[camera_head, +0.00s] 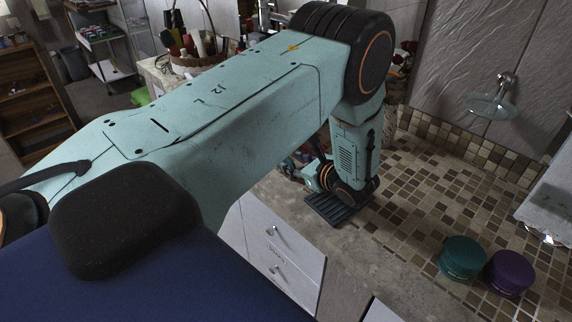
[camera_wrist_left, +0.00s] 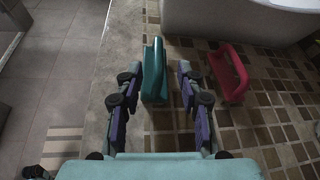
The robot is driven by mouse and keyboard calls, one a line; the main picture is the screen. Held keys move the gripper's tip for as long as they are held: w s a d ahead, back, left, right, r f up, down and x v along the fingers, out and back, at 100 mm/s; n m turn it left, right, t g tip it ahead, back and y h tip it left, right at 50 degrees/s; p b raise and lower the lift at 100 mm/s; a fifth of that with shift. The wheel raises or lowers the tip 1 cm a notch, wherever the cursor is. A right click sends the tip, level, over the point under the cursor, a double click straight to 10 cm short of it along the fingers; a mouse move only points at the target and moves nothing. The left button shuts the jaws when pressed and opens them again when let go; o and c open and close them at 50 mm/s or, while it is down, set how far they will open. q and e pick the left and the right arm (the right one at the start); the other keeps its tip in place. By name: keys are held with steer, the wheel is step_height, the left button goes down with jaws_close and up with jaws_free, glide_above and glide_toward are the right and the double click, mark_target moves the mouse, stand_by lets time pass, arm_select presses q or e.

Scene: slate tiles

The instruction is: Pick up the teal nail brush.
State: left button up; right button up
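The teal nail brush (camera_wrist_left: 153,72) lies on the tiled counter near its stone edge in the left wrist view, with its raised handle showing. My left gripper (camera_wrist_left: 160,68) is open, with one finger to either side of the brush. The brush shows between the fingertips, closer to the left finger; I cannot tell whether they touch. A red brush-like item (camera_wrist_left: 232,74) of similar shape lies to the right, outside the right finger. In the head view my left arm largely hides this spot, and the brush cannot be made out there. My right gripper is not in view.
A teal jar (camera_head: 462,258) and a purple jar (camera_head: 510,273) stand on the counter at the right. A white basin (camera_wrist_left: 245,20) is at the top of the left wrist view. Drawers (camera_head: 272,250) are below the counter edge. Mosaic tiles between are clear.

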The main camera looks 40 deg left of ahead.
arm_select(q)
steer(key=shift+x, duration=1.45)
steer(key=shift+s, duration=0.15)
steer(key=shift+c, duration=0.7)
steer(key=shift+a, duration=0.1)
steer(key=c, duration=0.5)
jaws_close()
